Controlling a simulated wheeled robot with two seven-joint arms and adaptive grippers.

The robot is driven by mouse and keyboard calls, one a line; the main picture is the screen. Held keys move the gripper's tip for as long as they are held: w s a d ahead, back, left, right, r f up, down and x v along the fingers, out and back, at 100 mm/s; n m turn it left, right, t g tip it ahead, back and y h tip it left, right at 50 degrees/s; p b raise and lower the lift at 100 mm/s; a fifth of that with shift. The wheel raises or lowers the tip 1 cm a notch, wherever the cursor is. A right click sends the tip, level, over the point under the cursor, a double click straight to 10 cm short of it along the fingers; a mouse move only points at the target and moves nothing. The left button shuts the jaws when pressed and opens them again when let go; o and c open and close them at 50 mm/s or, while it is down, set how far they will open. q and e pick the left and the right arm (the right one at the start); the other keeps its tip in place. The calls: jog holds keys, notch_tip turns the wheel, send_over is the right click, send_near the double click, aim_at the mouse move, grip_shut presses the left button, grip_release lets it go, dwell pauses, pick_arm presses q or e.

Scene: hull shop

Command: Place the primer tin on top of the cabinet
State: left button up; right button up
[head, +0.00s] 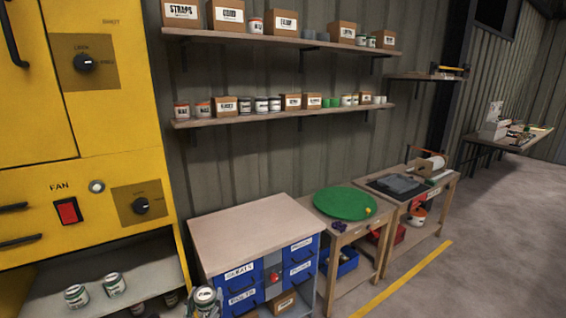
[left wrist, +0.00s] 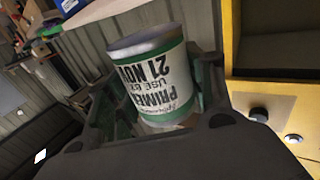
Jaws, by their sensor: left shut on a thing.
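The primer tin (left wrist: 150,80) is white with a green band and reads "PRIMER" and "USE BY 21 NOV" upside down in the left wrist view. My left gripper (left wrist: 150,105) is shut around it. In the head view the tin (head: 205,296) shows at the bottom edge, with little of my left gripper (head: 207,308) visible, in front of the cabinet's left side. The low cabinet (head: 250,232) has a bare, pale wooden top and blue labelled drawers. My right gripper is not in view.
A tall yellow unit (head: 100,165) stands at left, with similar tins (head: 76,295) in its lower bay. Wall shelves (head: 285,112) with boxes and tins hang above the cabinet. A bench with a green round mat (head: 345,203) adjoins it at right. Floor at right is open.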

pick_arm(q)
jog(key=shift+r, duration=0.2)
jog(key=shift+a+r, duration=0.15)
jog(key=shift+a, duration=0.1)
jog(key=s+f, duration=0.4)
jog(key=f, duration=0.2)
jog(key=shift+s+d+f, duration=0.2)
jog(key=shift+s+d, duration=0.1)
jog(key=shift+s, duration=0.05)
dwell(0.5)
jog(key=w+d+r, duration=0.3)
jog(key=d+r, duration=0.8)
jog(key=r, duration=0.2)
jog(key=w+d+r, duration=0.3)
jog(key=d+r, duration=0.7)
jog(key=r, duration=0.4)
jog(key=shift+d+r, duration=0.3)
jog(key=shift+d, duration=0.1)
dwell(0.4)
jog(key=shift+a+f+m+h, duration=0.15)
jog(key=shift+f+m+h, duration=0.15)
jog(key=shift+h, duration=0.2)
jog(key=shift+s+a+f+m+g+h, duration=0.2)
jog(key=shift+f+m+h, duration=0.2)
jog(key=shift+m+h, duration=0.45)
jog(key=shift+s+a+f+m+g+h, duration=0.15)
jog(key=shift+f+m+h, duration=0.3)
jog(key=shift+h, duration=0.7)
